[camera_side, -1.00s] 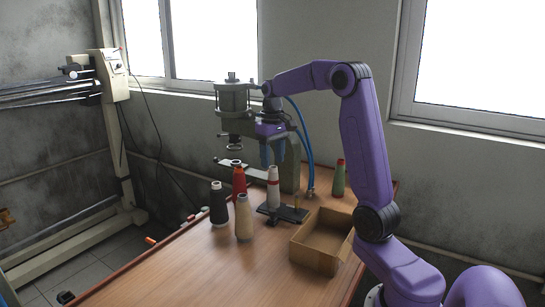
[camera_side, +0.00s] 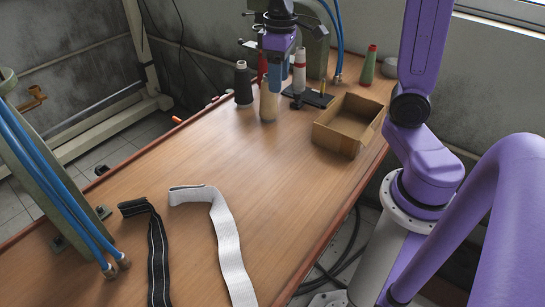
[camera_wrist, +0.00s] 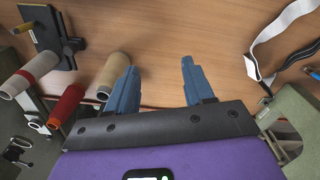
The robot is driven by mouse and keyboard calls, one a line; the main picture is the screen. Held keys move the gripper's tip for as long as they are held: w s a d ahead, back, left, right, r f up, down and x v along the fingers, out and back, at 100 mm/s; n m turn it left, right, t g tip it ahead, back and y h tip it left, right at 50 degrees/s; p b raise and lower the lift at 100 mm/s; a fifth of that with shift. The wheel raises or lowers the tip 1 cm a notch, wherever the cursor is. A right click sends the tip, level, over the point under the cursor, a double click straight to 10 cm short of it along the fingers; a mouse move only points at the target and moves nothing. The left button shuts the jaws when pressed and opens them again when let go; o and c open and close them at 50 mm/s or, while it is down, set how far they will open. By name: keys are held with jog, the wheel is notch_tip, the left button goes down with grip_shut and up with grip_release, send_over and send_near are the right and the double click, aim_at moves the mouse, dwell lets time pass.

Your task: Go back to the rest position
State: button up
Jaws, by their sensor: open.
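My gripper (camera_side: 274,78) hangs fingers down over the wooden table, in front of the press in the side view. Its two blue fingers are apart with nothing between them, as the wrist view (camera_wrist: 158,72) shows. In the side view the fingers overlap the beige thread cone (camera_side: 268,105) and partly hide the red cone behind. In the wrist view the beige cone (camera_wrist: 112,75) stands just left of the left finger, and the red cone (camera_wrist: 67,105) is further left.
A black cone (camera_side: 243,86) stands left and a green cone (camera_side: 368,66) at the far right. An open cardboard box (camera_side: 326,136) sits near the right edge. A black strap (camera_side: 156,260) and a white strap (camera_side: 228,240) lie in front. The table (camera_side: 230,160) middle is clear.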

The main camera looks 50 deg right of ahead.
jog(key=s+a+f+n, duration=0.2)
jog(key=s+a+n, duration=0.1)
jog(key=s, duration=0.7)
jog(key=s+a+f+n, duration=0.3)
jog(key=s+a+n, duration=0.1)
jog(key=s, duration=0.7)
jog(key=shift+s+a+n, duration=0.2)
jog(key=shift+n, duration=0.7)
